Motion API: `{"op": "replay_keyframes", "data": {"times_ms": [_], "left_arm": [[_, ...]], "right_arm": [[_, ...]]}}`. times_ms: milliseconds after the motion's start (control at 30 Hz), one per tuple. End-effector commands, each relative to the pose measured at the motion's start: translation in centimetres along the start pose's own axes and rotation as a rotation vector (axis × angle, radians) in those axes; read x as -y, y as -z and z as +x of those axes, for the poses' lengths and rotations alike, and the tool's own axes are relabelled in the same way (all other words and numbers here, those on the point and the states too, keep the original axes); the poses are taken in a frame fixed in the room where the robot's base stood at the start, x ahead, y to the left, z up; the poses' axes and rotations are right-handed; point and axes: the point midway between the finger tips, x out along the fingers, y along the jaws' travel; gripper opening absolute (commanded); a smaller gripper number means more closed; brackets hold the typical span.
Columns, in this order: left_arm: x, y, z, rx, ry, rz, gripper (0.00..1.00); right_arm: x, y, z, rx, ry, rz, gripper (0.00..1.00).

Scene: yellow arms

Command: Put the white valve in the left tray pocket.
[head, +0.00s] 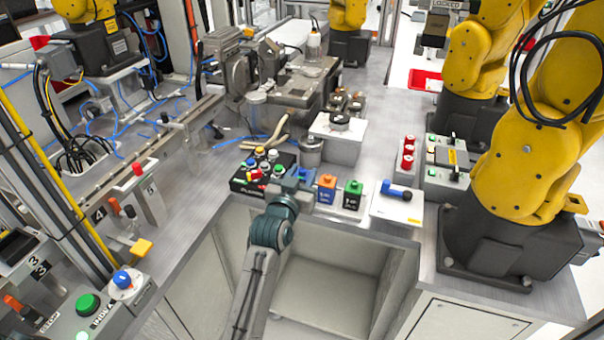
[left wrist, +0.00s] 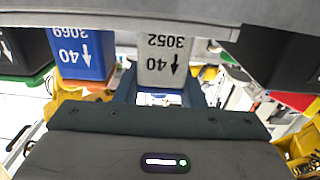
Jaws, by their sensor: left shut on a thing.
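My left gripper (head: 297,180) is at the row of blocks on the bench, beside the black box of coloured buttons. In the left wrist view, a pale block marked 3052 and 40 (left wrist: 163,60) sits between the blue-grey fingers of my left gripper (left wrist: 164,92); it looks like the white valve. The gripper is shut on it. In the head view my gripper mostly hides this block. I cannot make out with certainty a tray with a left pocket. My right gripper is not in view.
A blue block with an orange top (head: 326,189) and a black block with a green top (head: 352,195) stand right of my gripper. A black box of buttons (head: 250,187) is at left. A white plate (head: 398,211) with a blue-handled part lies farther right.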

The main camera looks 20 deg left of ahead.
Motion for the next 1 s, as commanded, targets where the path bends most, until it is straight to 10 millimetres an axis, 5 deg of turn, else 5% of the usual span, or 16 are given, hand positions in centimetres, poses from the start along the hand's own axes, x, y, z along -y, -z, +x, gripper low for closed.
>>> {"op": "replay_keyframes", "data": {"times_ms": [133, 167, 300, 700, 1000], "left_arm": [[0.0, -0.2, 0.0, 0.0, 0.0, 0.0, 0.12], [0.0, -0.2, 0.0, 0.0, 0.0, 0.0, 0.38], [0.0, -0.2, 0.0, 0.0, 0.0, 0.0, 0.61], [0.0, -0.2, 0.0, 0.001, 0.0, 0.0, 0.61], [0.0, -0.5, -6.3, 0.002, 0.001, -0.001, 0.61]], "right_arm": [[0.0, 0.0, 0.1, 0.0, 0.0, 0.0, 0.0], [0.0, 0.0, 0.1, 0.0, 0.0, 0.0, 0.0], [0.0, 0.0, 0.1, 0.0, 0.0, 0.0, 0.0], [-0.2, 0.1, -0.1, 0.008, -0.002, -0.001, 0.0], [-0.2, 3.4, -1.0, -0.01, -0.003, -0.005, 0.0]]}}
